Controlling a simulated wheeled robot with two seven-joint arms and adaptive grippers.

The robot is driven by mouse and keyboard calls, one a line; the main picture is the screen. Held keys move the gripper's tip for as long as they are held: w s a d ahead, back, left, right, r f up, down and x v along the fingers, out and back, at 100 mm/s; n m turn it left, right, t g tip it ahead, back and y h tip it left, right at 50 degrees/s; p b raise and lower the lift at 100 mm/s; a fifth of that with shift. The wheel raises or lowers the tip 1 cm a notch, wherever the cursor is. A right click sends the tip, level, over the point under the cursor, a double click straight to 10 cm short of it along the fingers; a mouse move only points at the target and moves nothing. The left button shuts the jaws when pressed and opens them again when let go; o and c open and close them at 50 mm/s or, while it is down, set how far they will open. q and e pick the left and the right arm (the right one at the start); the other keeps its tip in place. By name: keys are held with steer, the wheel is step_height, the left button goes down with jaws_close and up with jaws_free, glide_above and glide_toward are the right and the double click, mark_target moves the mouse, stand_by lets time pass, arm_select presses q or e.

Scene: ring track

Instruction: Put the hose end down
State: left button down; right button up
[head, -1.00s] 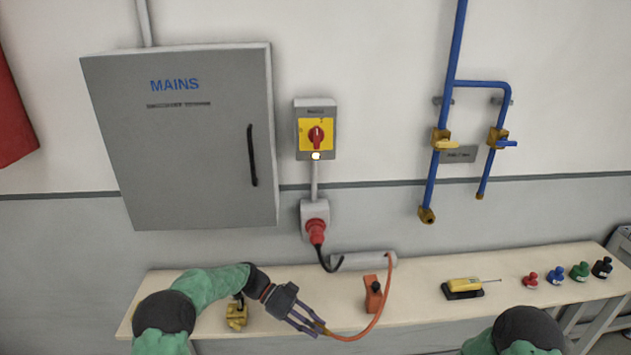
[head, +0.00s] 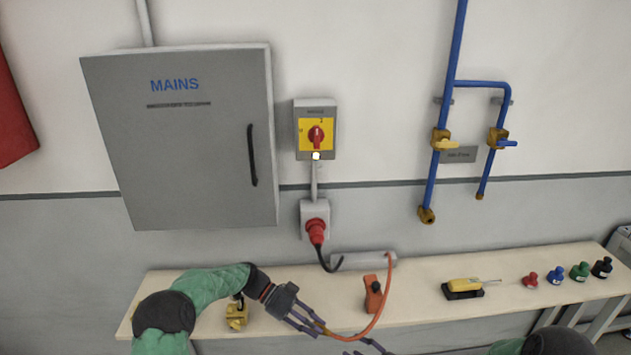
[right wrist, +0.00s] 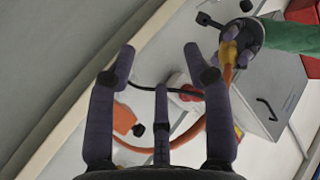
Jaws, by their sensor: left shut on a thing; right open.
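My left gripper is shut on the hose end, at the front of the bench. In the right wrist view the hose (right wrist: 190,135) arcs up to the left gripper (right wrist: 232,60), where the end looks yellow-orange. My right gripper (right wrist: 160,75) is open and empty, its fingers spread in front of the hose and bench. In the head view only its fingertips (head: 372,348) show at the bottom edge.
An orange block (head: 373,296) stands inside the hose's curve. A yellow padlock-like item (head: 236,314) sits left of my left gripper. A yellow tool (head: 465,287) lies on a black base, with several coloured knobs (head: 556,275) farther right. The bench (head: 425,274) is clear between block and tool.

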step_height(320, 180, up, 6)
steer(key=s+a+n+g+y, duration=0.2)
steer(key=n+y, duration=0.2)
steer(key=n, duration=0.1)
steer(key=shift+n+y, duration=0.3)
steer(key=shift+n, duration=0.1)
